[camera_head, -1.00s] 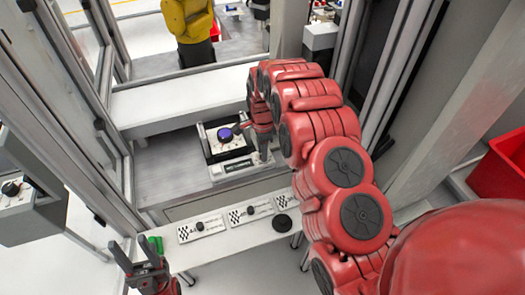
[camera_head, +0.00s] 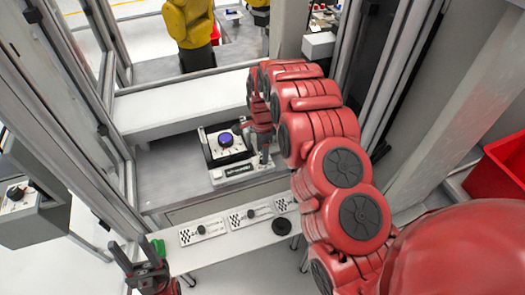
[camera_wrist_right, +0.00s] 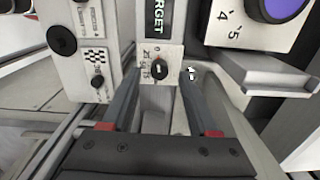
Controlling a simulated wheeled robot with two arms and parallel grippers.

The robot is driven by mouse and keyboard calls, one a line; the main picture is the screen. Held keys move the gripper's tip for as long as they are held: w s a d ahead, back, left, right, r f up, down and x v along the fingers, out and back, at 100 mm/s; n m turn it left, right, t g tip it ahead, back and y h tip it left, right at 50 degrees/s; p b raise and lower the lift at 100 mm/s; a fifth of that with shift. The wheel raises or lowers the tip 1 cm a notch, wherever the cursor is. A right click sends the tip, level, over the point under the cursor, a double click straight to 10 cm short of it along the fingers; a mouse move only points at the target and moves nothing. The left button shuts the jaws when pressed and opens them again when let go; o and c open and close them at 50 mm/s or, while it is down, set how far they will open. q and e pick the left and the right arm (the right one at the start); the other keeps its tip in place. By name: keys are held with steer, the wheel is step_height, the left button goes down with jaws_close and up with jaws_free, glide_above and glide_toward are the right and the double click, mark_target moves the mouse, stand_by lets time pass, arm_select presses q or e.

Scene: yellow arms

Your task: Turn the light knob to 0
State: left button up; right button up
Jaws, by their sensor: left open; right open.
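A control box with a large purple knob (camera_head: 225,139) stands on the grey bench. Its purple knob (camera_wrist_right: 280,8) shows in the right wrist view beside the printed 4 and 5. A small black knob (camera_wrist_right: 158,68) sits on a white dial plate below a "TARGET" display (camera_wrist_right: 158,22). I cannot tell from labels which knob is the light knob. My right gripper (camera_wrist_right: 157,78) is open, its fingers either side of the small black knob; contact is unclear. In the head view the right gripper (camera_head: 264,158) is at the box's right front corner. My left gripper (camera_head: 140,258) is open and empty at lower left.
A white shelf (camera_head: 240,244) in front carries several panels with black knobs and checkered marks. Metal frame posts stand at both sides. A red bin (camera_head: 500,170) is at the right. A yellow robot arm (camera_head: 190,25) stands behind.

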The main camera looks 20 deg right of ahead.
step_height(320, 180, up, 15)
steer(key=p, duration=1.3)
